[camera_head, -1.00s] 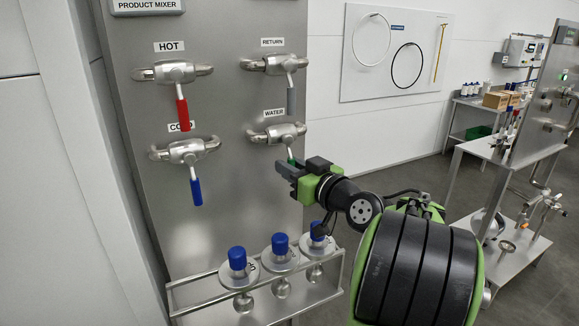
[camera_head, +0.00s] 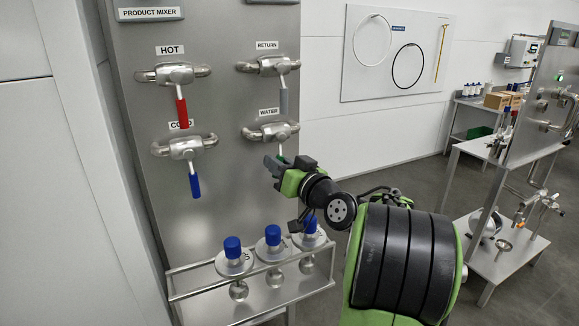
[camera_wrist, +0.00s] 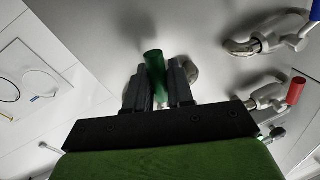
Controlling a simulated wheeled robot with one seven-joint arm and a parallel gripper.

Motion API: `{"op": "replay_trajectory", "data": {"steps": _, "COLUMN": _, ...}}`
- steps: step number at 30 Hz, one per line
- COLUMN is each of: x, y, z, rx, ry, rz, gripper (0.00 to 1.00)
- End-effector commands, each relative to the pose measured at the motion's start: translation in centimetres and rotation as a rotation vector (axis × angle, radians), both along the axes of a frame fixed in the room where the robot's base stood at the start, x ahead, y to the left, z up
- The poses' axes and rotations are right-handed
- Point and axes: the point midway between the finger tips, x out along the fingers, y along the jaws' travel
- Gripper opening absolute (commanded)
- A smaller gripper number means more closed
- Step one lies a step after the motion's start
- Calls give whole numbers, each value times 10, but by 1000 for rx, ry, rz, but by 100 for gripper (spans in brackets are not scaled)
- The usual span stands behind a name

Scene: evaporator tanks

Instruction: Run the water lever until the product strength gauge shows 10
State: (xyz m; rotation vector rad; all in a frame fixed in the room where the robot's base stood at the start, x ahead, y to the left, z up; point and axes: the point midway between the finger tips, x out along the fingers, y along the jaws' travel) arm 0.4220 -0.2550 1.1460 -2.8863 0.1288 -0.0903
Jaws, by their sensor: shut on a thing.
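The water lever's valve (camera_head: 270,133) sits at the lower right of the steel panel, under the WATER label (camera_head: 269,112). Its green handle (camera_wrist: 153,74) stands between the fingers in the wrist view. My gripper (camera_wrist: 153,88) is shut on this handle; in the head view my gripper (camera_head: 277,163) covers most of it, with only a bit of green showing. The handle hangs down from the valve. The product strength gauge is not readable in these frames; only the PRODUCT MIXER label (camera_head: 151,12) and the lower edge of something beside it show at the top.
The hot lever (camera_head: 182,112) is red, the cold lever (camera_head: 195,185) blue and the return lever (camera_head: 283,100) grey; all hang down. A second steel station (camera_head: 540,110) stands at right.

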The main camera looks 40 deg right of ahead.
Motion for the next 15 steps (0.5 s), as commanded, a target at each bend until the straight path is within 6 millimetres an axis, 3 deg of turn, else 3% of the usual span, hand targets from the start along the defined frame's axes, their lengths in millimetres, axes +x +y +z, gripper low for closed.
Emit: {"op": "replay_trajectory", "data": {"steps": 15, "x": 14, "y": 23, "z": 14, "rx": 470, "ry": -137, "rz": 3, "gripper": 0}}
